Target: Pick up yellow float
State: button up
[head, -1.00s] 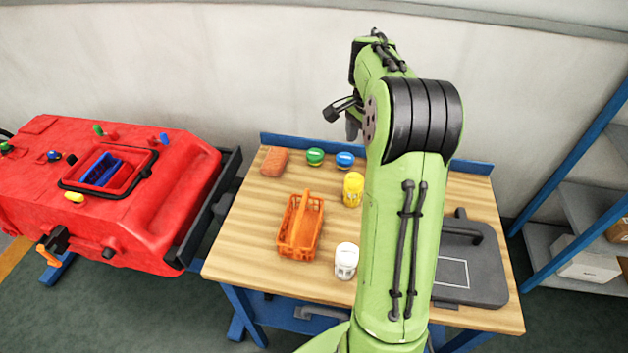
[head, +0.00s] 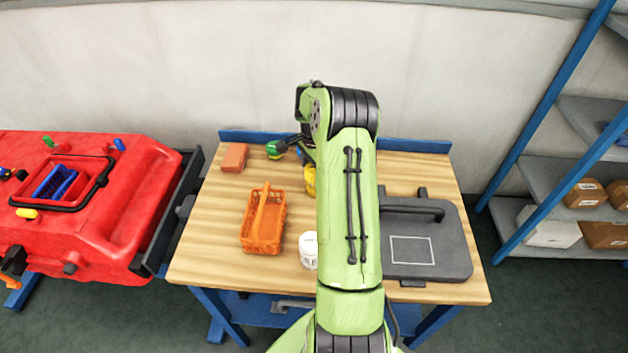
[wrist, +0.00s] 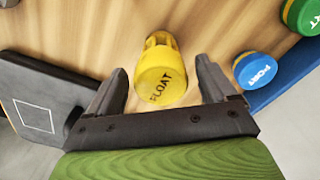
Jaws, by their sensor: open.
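The yellow float (wrist: 161,78), a yellow cylinder marked "FLOAT", stands on the wooden table in the wrist view. In the head view the yellow float (head: 310,181) is partly hidden behind my arm. My gripper (wrist: 158,85) is open, with one dark finger on each side of the float in the wrist view. Whether the fingers are level with it or still above it is hard to tell. No contact shows. In the head view my gripper is mostly hidden by my arm.
On the table (head: 215,205) are an orange basket (head: 263,222), a white container (head: 308,250), a brick-coloured block (head: 235,157), a green-lidded "PORT" item (wrist: 303,14), a blue one (wrist: 256,70) and a dark grey case (head: 425,240). A red tank (head: 100,220) stands left, shelves (head: 545,170) right.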

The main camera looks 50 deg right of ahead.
notch_tip(320, 180, down, 3)
jog(key=shift+w+r, duration=0.1)
jog(key=c, duration=1.1)
